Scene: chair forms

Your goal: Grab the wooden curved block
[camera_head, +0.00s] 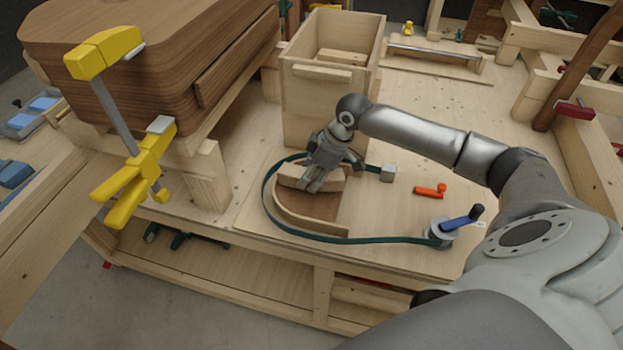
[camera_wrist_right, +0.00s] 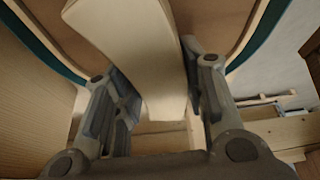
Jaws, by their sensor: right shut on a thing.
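The wooden curved block (camera_wrist_right: 135,50) is pale and shows large in the right wrist view, between the two fingers of my right gripper (camera_wrist_right: 160,105). In the head view my right gripper (camera_head: 314,182) reaches down over the block (camera_head: 295,172), inside the loop of a green strap (camera_head: 268,195). The gripper is shut on the block, and its fingers hide part of it. A thin curved wooden strip (camera_head: 300,222) lies along the inside of the strap. My left gripper is not in view.
A tall open wooden box (camera_head: 300,100) stands just behind the right gripper. A strap ratchet with a blue handle (camera_head: 440,232) and an orange tool (camera_head: 430,190) lie to the right on the bench. A yellow clamp (camera_head: 140,165) holds brown wood at left.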

